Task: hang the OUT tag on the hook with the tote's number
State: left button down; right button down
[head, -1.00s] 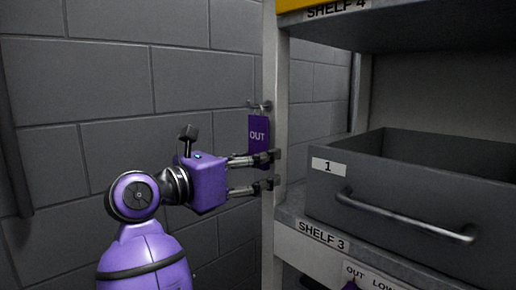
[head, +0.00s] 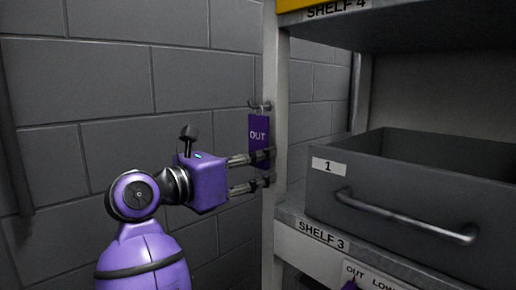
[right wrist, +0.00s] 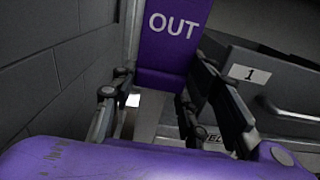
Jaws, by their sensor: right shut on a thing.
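The purple OUT tag (head: 258,127) is upright just below a small metal hook (head: 262,106) beside the shelf post. I cannot tell whether its top is looped over the hook or only in front of it. My right gripper (head: 268,168) is shut on the tag's lower part, which also shows between the fingers in the right wrist view (right wrist: 173,28). The grey tote (head: 400,205) bears the number 1 on a white label (head: 328,167) and stands on the shelf marked SHELF 3. My left gripper is not in view.
The pale shelf post (head: 274,220) stands close to my right fingertips. A grey block wall (head: 110,85) is behind the arm.

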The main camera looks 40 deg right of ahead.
jog(key=shift+a, duration=0.15)
jog(key=shift+a, duration=0.45)
dwell(0.3)
jog(key=shift+s+a, duration=0.15)
jog(key=shift+a, duration=1.15)
